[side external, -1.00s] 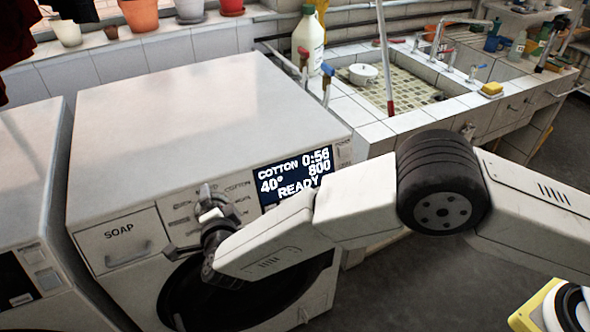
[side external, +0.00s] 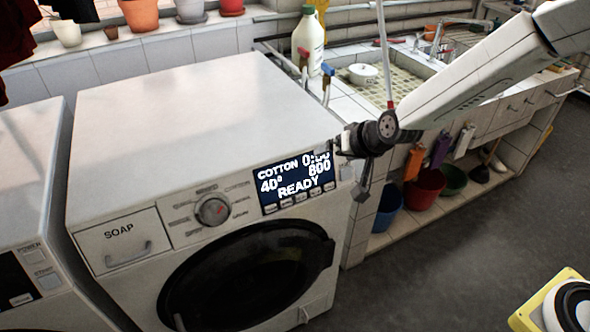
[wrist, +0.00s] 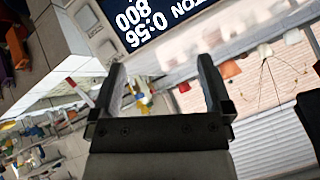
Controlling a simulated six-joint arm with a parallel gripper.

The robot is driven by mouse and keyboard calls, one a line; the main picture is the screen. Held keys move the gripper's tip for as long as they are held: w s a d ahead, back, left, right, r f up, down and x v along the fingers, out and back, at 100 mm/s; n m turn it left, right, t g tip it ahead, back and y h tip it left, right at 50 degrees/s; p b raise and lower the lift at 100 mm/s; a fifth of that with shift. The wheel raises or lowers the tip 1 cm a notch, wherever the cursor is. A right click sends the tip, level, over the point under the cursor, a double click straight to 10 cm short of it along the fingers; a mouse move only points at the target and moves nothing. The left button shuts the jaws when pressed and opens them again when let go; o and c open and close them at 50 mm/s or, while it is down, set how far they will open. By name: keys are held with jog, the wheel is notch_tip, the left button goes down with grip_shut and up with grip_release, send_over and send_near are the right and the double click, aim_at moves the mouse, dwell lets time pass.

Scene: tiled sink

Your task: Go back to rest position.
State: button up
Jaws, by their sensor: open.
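My gripper (side external: 352,160) hangs at the front right corner of the white washing machine (side external: 190,115), beside its lit display (side external: 290,181). In the side external view it overlaps the right end of that panel; whether it touches cannot be told. In the wrist view my gripper (wrist: 162,72) has its two fingers spread, with nothing between them. The display reads COTTON, 40°, 800 and READY, with the time partly covered; the wrist view shows 0:56. The round dial (side external: 211,210) is in full view and apart from my gripper.
The soap drawer (side external: 120,242) and dark round door (side external: 245,275) are shut. A tiled sink (side external: 450,105) lies behind my arm, with a white bottle (side external: 308,42) beside it. Buckets (side external: 425,188) stand on the shelf below.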

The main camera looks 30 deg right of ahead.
jog(key=s+d+f+n+g+h, duration=0.1)
jog(key=s+d+n+g, duration=0.1)
jog(key=s+d, duration=0.4)
jog(key=s+d+n+g, duration=0.1)
jog(key=s+d+g, duration=0.2)
jog(key=s+d, duration=0.4)
jog(key=s, duration=0.6)
jog(key=shift+s+d+f+n+g+h, duration=0.2)
jog(key=shift+d+f+n+g+h, duration=0.1)
jog(key=shift+f+n+g+h, duration=0.1)
